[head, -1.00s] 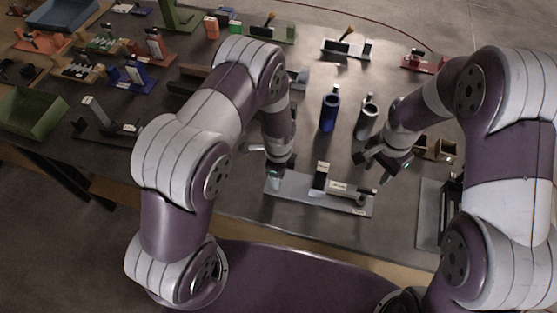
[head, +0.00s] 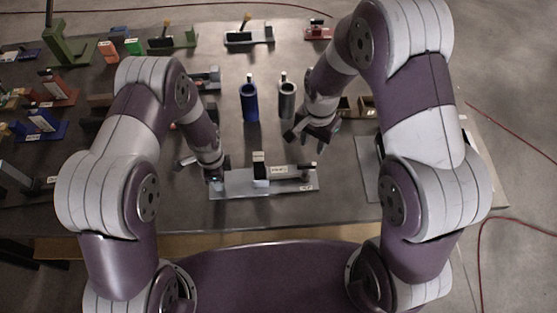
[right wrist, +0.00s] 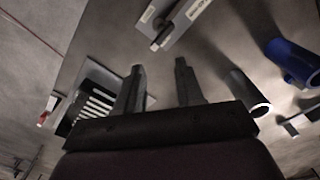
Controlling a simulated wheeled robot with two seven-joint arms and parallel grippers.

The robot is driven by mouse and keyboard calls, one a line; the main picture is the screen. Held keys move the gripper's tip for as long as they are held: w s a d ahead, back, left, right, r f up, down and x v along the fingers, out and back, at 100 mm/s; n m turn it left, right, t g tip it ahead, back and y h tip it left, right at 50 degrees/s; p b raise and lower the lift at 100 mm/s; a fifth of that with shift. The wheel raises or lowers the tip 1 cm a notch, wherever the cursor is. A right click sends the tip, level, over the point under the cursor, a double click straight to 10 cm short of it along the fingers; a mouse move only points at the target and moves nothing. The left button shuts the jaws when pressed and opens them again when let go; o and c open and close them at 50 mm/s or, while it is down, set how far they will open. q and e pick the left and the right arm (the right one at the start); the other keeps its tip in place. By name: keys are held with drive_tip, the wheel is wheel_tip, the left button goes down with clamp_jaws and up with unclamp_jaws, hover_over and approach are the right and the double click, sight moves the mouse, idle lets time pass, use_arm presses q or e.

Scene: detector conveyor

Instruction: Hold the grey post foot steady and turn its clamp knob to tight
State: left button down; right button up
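A flat grey plate (head: 240,189) lies near the table's front edge. It carries an upright black-and-white block (head: 259,168) and a labelled horizontal part with a small dark end piece (head: 313,166) at the right. I cannot tell for sure which part is the clamp knob. My left gripper (head: 216,181) points down at the plate's left end; its fingers are too small to read. My right gripper (head: 312,138) hangs behind the plate's right end, apart from it. In the right wrist view its two fingers (right wrist: 158,88) are spread with nothing between them.
A blue cylinder (head: 249,104) and a grey cylinder (head: 287,101) stand upright behind the plate. A light panel (head: 368,168) lies to the right. Coloured fixtures, including a green one (head: 68,46), fill the back and left. Bare table lies between the plate and cylinders.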

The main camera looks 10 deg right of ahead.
sight(307, 164)
drive_tip(key=d+m+y, duration=0.3)
drive_tip(key=d+m, duration=0.4)
drive_tip(key=m, duration=0.1)
drive_tip(key=a+f, duration=0.2)
drive_tip(key=f, duration=0.1)
drive_tip(key=a+f+m+y, duration=0.1)
drive_tip(key=a+f, duration=0.2)
drive_tip(key=a+f+m, duration=0.1)
drive_tip(key=a+f, duration=0.1)
drive_tip(key=f, duration=0.1)
drive_tip(key=shift+s+a+f, duration=0.1)
drive_tip(key=shift+a+f, duration=0.05)
drive_tip(key=shift+f, duration=0.25)
clamp_jaws()
